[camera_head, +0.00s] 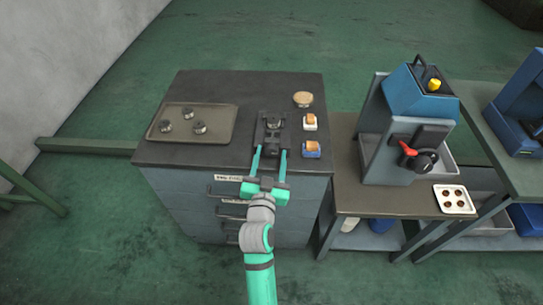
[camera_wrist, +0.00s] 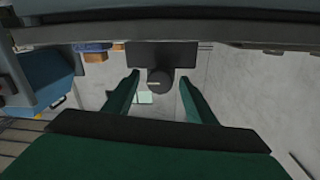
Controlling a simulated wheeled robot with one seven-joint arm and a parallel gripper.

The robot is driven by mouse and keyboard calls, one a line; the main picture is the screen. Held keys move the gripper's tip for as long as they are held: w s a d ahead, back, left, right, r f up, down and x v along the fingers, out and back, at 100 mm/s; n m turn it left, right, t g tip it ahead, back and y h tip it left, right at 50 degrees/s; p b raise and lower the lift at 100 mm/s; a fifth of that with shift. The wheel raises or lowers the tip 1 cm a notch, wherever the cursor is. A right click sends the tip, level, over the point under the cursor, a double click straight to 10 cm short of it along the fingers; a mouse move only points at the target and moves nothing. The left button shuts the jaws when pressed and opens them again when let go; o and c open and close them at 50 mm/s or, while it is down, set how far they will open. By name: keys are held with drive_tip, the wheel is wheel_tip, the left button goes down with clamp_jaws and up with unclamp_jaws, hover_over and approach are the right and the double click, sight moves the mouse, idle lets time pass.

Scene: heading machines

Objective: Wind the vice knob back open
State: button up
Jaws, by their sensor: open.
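The dark vice (camera_head: 272,122) stands on top of the drawer cabinet, right of the tray. My gripper (camera_head: 270,150) reaches to it from the front, its two teal fingers apart. In the wrist view the vice (camera_wrist: 163,52) shows as a dark block with a round dark knob (camera_wrist: 159,83) on its near face. The knob lies between my open fingers (camera_wrist: 160,76), with a visible gap on each side. In the head view I cannot make out the knob clearly.
A tray (camera_head: 222,140) with several dark metal parts lies left of the vice. To its right are a round tan object (camera_head: 303,99), a white block (camera_head: 310,122) and a blue block (camera_head: 312,149), both with orange tops. A blue machine (camera_head: 395,130) stands on the right bench.

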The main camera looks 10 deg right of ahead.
drive_tip(key=shift+c, duration=0.4)
drive_tip(key=c, duration=1)
drive_tip(key=shift+o, duration=0.2)
